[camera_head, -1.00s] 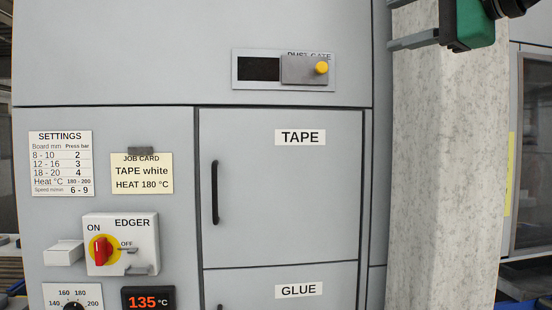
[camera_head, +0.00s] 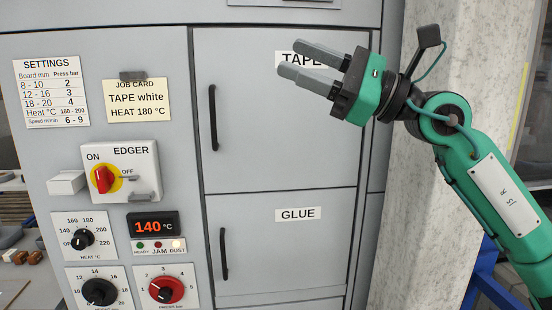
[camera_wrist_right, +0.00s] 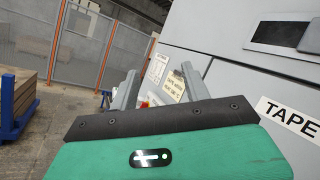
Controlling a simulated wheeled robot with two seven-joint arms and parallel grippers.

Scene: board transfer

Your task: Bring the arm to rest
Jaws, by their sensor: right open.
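My right arm (camera_head: 490,185) comes in from the right edge in the head view. Its green gripper (camera_head: 289,58) is open and empty, with grey fingers pointing left. The fingers stand in front of the upper cabinet door and partly cover the TAPE label (camera_head: 287,60). In the right wrist view the two fingers of the gripper (camera_wrist_right: 157,84) show apart with nothing between them. I cannot tell how far the fingertips are from the door. My left gripper is not in view.
The machine front carries the EDGER switch (camera_head: 104,180), a display reading 140 °C (camera_head: 152,225), dials (camera_head: 83,239) and door handles (camera_head: 213,118). A pale speckled column (camera_head: 392,230) stands behind my arm. The wrist view shows a mesh fence (camera_wrist_right: 110,45) and a blue rack with boards (camera_wrist_right: 22,95).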

